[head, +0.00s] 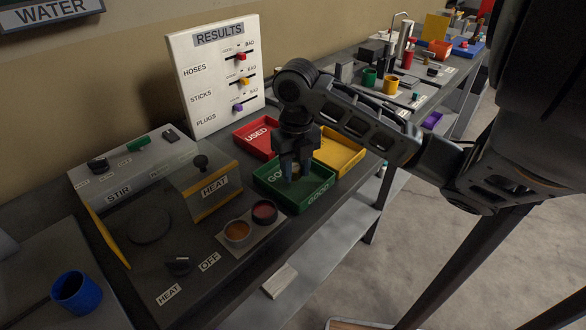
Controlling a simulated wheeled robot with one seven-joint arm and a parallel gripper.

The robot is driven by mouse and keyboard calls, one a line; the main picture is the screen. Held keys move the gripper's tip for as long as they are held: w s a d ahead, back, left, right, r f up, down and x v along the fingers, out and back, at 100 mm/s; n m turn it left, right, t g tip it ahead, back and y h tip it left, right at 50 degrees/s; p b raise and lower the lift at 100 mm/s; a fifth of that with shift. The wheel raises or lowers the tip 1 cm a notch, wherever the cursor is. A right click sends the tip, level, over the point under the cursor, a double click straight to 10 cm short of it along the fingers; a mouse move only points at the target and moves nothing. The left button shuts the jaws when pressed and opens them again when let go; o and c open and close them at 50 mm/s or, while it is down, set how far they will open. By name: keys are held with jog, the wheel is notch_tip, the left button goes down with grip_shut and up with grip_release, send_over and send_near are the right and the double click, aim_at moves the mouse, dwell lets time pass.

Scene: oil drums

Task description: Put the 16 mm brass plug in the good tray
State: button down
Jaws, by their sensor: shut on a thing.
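The good tray (316,198) is green and sits near the right edge of the bench in the head view, with GOOD lettered on it. My gripper (295,177) points down over the inside of this tray. It is shut on a small brass-coloured plug (296,170) that shows only in part between the fingers. The fingers hide much of the plug. I cannot tell whether the plug touches the tray floor.
A red USED tray (246,132) and a yellow tray (349,157) stand beside the green one.

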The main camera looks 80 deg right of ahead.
aim_at(296, 170)
jog(key=shift+f, duration=0.15)
jog(key=c, duration=0.7)
grip_release()
notch_tip(296, 170, up, 12)
jog(key=p, duration=0.1)
jog(key=shift+r, duration=0.2)
